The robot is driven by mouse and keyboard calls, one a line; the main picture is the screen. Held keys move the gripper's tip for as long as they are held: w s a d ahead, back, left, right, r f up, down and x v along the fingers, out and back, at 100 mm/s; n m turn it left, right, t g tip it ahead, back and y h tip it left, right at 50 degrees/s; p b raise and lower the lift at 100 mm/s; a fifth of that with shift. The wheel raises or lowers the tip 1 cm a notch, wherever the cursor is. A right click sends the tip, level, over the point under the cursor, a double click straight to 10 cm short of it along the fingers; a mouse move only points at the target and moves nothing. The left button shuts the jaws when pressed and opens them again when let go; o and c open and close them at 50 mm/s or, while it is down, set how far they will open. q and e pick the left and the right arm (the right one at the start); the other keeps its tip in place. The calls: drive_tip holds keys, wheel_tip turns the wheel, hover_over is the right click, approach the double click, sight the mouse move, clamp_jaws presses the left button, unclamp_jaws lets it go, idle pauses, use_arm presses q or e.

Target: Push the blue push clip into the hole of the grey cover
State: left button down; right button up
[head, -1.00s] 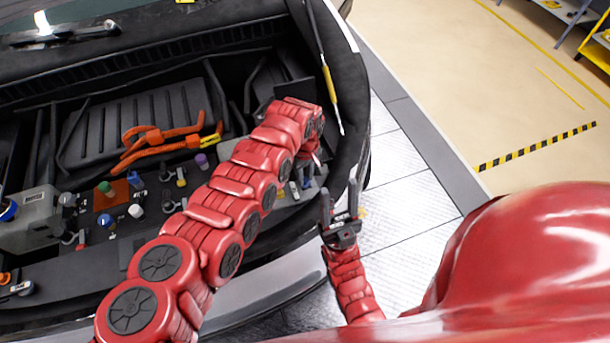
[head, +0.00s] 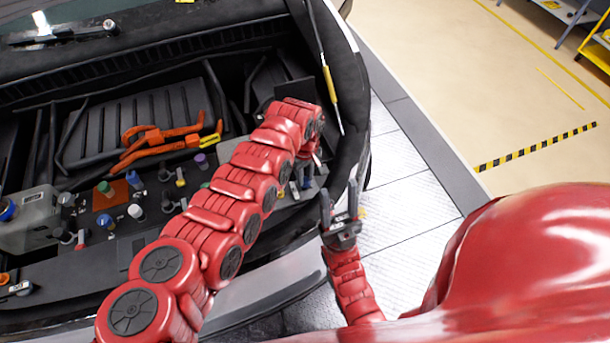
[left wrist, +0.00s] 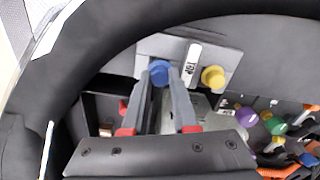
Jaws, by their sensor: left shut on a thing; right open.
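My left gripper (left wrist: 162,88) is shut on the blue push clip (left wrist: 158,72), whose round head shows at the fingertips in the left wrist view. The clip is in front of the grey cover (left wrist: 230,60), a flat plate with a white label and a yellow round clip (left wrist: 213,76) on it. The hole is hidden behind the clip and fingers, and I cannot tell whether the clip's shaft is in it. In the head view my left arm reaches over the engine bay and largely hides the gripper. My right gripper (head: 340,215) is open and empty beside the car's front edge.
The engine bay holds orange cables (head: 150,140), a grey reservoir (head: 35,222) and several coloured caps. A prop rod with a yellow sleeve (head: 329,85) stands near the bay's right edge.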

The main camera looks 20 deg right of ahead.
use_arm(q)
drive_tip(key=shift+f+b, duration=0.5)
drive_tip(key=shift+f, duration=0.1)
drive_tip(key=c, duration=0.6)
unclamp_jaws()
drive_tip(key=shift+w+r, duration=0.1)
drive_tip(key=shift+r, duration=0.4)
wheel_tip(320, 180, up, 10)
drive_tip(key=b, duration=0.4)
wheel_tip(320, 180, up, 6)
drive_tip(key=r, duration=0.1)
hover_over(305, 178)
drive_tip(key=shift+f, duration=0.25)
